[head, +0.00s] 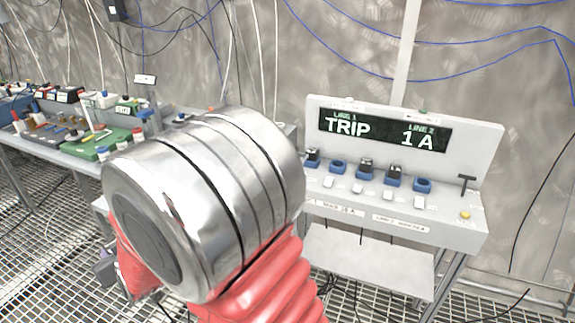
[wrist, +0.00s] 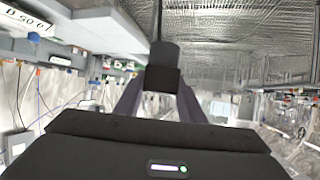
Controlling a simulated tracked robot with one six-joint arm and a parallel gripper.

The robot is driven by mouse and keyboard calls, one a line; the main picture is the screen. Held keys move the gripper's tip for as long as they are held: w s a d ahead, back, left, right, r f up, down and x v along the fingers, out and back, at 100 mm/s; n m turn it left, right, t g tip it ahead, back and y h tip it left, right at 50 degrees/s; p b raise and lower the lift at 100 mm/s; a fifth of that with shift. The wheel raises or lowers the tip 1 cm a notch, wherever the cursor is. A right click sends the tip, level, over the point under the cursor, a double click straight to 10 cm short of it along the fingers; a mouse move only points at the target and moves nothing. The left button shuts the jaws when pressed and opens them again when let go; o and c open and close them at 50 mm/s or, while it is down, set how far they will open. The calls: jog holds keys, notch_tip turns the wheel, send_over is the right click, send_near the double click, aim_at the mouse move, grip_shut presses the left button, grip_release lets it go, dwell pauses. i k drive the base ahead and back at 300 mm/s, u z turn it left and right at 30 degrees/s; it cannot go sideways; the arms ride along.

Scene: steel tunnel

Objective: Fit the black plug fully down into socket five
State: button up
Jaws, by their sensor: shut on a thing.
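My gripper (wrist: 160,98) is shut on the black plug (wrist: 163,58) in the wrist view, with the plug standing out beyond the fingertips. In the head view my arm hides the gripper and the plug. A row of blue sockets runs along the sloped panel (head: 460,222) in the head view. The rightmost blue socket (head: 422,185), which I take as socket five, looks empty. The second from left (head: 338,166) also looks empty; the other sockets have dark plugs in them. The held plug is apart from any socket in the wrist view.
The panel's display (head: 385,131) reads TRIP and 1 A. White switches sit below the sockets, with a black T-handle (head: 466,184) and yellow button (head: 465,215) at right. A cluttered bench (head: 70,160) stands at left. Cables hang along the wall.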

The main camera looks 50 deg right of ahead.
aim_at(419, 188)
jog(key=z, duration=0.85)
jog(key=i, duration=0.1)
jog(key=u, duration=1.6)
jog(key=k, duration=1.65)
jog(key=z, duration=0.3)
